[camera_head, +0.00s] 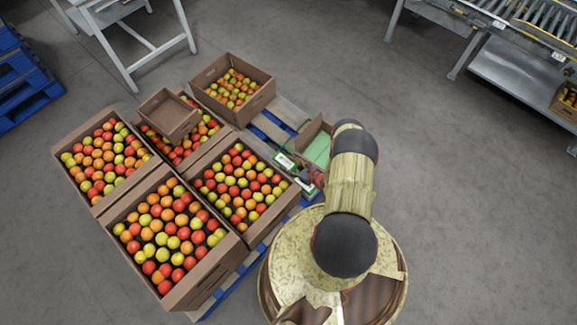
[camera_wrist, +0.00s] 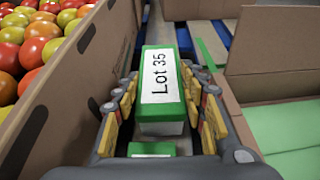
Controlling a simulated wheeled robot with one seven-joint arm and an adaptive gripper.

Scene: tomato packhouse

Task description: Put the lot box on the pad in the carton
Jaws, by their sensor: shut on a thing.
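The lot box is green and white with a "Lot 35" label (camera_wrist: 161,76). It sits between the two fingers of my gripper (camera_wrist: 161,90) in the wrist view, and the gripper is shut on it. A second green piece with a white label (camera_wrist: 152,149) shows nearer the palm; I cannot tell whether it is a separate box. The open carton (camera_wrist: 275,45) is to the right of the gripper, with the green pad (camera_wrist: 292,130) on its floor. In the head view the carton (camera_head: 309,131) and pad (camera_head: 318,150) are partly hidden by my arm.
A tomato crate (camera_wrist: 88,62) stands close on the left of my gripper. Several tomato crates (camera_head: 237,247) fill the pallet's left side, and an empty brown box (camera_head: 168,116) sits on one. Bare blue and wooden slats (camera_head: 268,128) show behind the lot box.

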